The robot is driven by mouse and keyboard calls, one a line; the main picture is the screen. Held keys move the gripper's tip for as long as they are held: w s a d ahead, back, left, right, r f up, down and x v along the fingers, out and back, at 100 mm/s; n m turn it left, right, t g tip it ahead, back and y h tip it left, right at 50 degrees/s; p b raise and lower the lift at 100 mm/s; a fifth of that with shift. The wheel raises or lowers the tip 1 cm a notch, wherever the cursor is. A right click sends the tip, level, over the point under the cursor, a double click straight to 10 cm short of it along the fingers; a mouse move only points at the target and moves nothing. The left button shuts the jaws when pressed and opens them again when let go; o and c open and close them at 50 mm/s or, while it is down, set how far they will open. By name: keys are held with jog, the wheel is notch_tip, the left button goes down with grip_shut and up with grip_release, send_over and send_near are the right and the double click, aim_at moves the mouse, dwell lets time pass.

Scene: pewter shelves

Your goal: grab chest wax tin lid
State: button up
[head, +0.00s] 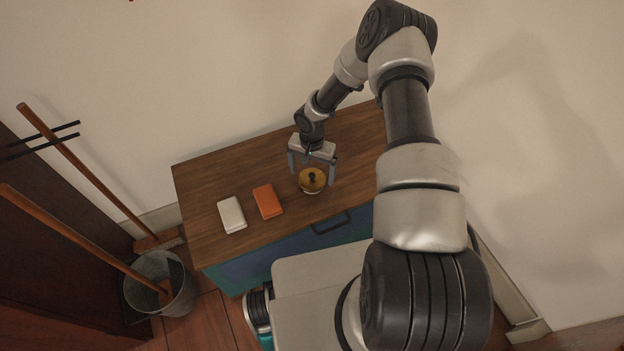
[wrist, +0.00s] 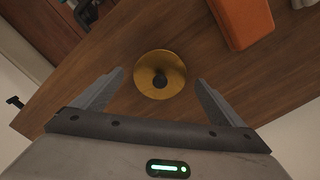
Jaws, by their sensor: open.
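The wax tin lid (head: 312,178) is a round, gold-yellow disc with a dark knob. It sits on a pale tin on top of the wooden chest (head: 220,171). In the wrist view the lid (wrist: 160,74) shows from above, with its dark knob near the middle; the tin below is hidden there. My gripper (head: 312,172) is open and empty, with its fingers spread to either side of the lid. In the wrist view my gripper (wrist: 160,76) has its fingertips apart from the lid on both sides. I cannot tell the exact height of the fingertips.
An orange box (head: 267,202) and a white box (head: 232,214) lie left of the tin on the chest top. The orange box (wrist: 243,20) is near the right finger in the wrist view. A metal bucket (head: 160,285) and a broom (head: 90,180) stand at left.

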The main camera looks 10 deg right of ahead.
jog(key=shift+f, duration=0.7)
jog(key=c, duration=1)
jog(key=shift+o, duration=0.2)
jog(key=shift+r, duration=0.1)
